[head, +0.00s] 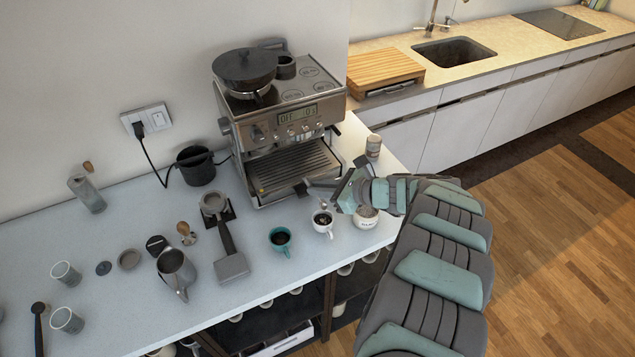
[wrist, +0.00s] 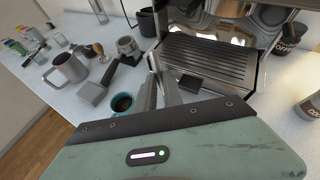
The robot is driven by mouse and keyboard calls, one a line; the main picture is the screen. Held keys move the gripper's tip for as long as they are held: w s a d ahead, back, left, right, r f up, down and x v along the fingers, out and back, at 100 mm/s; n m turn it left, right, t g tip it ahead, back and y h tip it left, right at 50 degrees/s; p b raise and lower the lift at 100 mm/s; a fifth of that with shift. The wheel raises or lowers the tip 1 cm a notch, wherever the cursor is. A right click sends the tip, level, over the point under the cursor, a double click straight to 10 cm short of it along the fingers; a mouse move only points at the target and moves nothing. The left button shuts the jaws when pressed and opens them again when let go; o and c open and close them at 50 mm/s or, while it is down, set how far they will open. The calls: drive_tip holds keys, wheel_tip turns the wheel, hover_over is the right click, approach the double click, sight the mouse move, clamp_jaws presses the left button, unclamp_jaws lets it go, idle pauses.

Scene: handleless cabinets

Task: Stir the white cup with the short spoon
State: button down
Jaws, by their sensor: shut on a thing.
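The white cup (head: 323,223) stands on the counter in front of the coffee machine, with dark contents visible inside. My gripper (head: 328,189) is above the cup and a little to its right, shut on the short spoon (head: 323,204). The metal spoon also shows between my fingers in the wrist view (wrist: 153,61). The spoon's lower end is at the cup's mouth; I cannot tell how deep it sits. The white cup is hidden in the wrist view behind my gripper body.
A teal cup (head: 280,238) stands just left of the white cup. A white labelled pot (head: 366,217) is close on the right, partly behind my arm. The coffee machine (head: 283,120) rises behind. A metal pitcher (head: 175,268) and portafilter (head: 225,240) lie further left.

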sight(324, 207)
drive_tip(key=shift+w+d+r+m+p, duration=0.1)
drive_tip(key=shift+r+m+p, duration=0.2)
drive_tip(key=shift+r+m, duration=0.15)
drive_tip(key=shift+w+f+m+h, duration=0.1)
drive_tip(key=shift+f+m+h, duration=0.1)
drive_tip(key=shift+m+h, duration=0.1)
drive_tip(key=shift+d+f+b, duration=0.1)
drive_tip(key=shift+f+b, duration=1.3)
drive_tip(key=shift+f, duration=1)
drive_tip(key=shift+s+d+f+b, duration=0.1)
drive_tip(key=shift+f+b, duration=0.35)
drive_tip(key=shift+f, duration=0.35)
drive_tip(key=shift+s+d+f+b, duration=0.15)
drive_tip(key=shift+f+b, duration=0.25)
drive_tip(key=shift+f, duration=0.35)
drive_tip(key=shift+s+d+f+b, duration=0.1)
drive_tip(key=shift+f+b, duration=0.35)
drive_tip(key=shift+f, duration=0.35)
drive_tip(key=shift+w+d, duration=0.15)
